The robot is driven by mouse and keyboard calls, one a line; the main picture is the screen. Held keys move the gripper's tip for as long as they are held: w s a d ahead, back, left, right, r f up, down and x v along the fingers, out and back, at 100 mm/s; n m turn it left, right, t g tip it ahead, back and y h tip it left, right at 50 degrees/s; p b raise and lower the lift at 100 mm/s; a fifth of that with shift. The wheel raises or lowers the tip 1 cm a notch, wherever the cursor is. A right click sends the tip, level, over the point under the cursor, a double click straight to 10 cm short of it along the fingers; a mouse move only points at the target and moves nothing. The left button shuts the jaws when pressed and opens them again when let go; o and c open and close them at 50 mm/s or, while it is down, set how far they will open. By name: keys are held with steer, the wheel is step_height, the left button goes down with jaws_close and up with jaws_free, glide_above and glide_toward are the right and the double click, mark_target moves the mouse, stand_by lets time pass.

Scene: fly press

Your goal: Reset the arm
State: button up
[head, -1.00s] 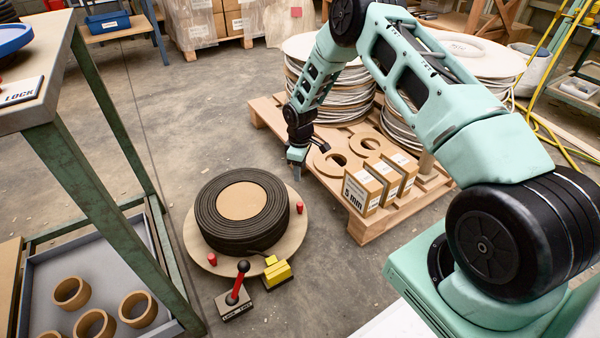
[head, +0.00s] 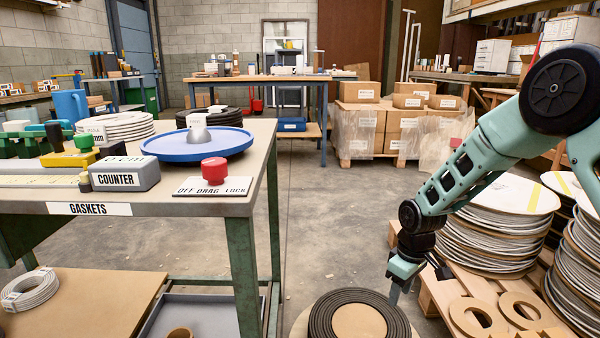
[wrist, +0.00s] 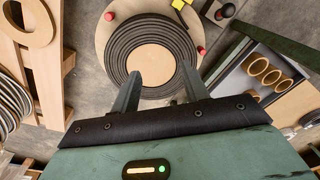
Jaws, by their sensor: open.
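My gripper (head: 398,290) hangs at the end of my bent arm in the head view, to the right of the workbench and beside the pallet. In the wrist view my gripper (wrist: 160,92) has its two fingers spread apart with nothing between them. Beyond the fingertips lies a dark coiled roll (wrist: 119,63) with a tan centre, on a round tan board (wrist: 103,40). The coil also shows at the bottom of the head view (head: 316,318), cut off by the frame edge.
The workbench (head: 250,165) at left carries a blue turntable (head: 165,152), a counter box (head: 125,173) and a red drag-lock knob (head: 214,170). The pallet (head: 432,287) at right bears stacked coils (head: 490,240) and tan rings (head: 472,318). Open floor (head: 340,220) lies between.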

steer(key=s+a+r, duration=0.7)
steer(key=r, duration=0.1)
steer(key=s+a+r+p, duration=0.1)
steer(key=s+r, duration=0.3)
steer(key=s, duration=0.5)
steer(key=s+a+r, duration=0.1)
steer(key=s+r, duration=0.2)
steer(key=s, duration=0.5)
steer(key=s+a+r+p, duration=0.15)
steer(key=s+r, duration=0.25)
steer(key=s, duration=0.5)
step_height(320, 180, up, 38)
steer(key=p, duration=3.7)
steer(key=shift+s, duration=0.15)
steer(key=shift+a+f, duration=0.1)
steer(key=shift+f, duration=0.05)
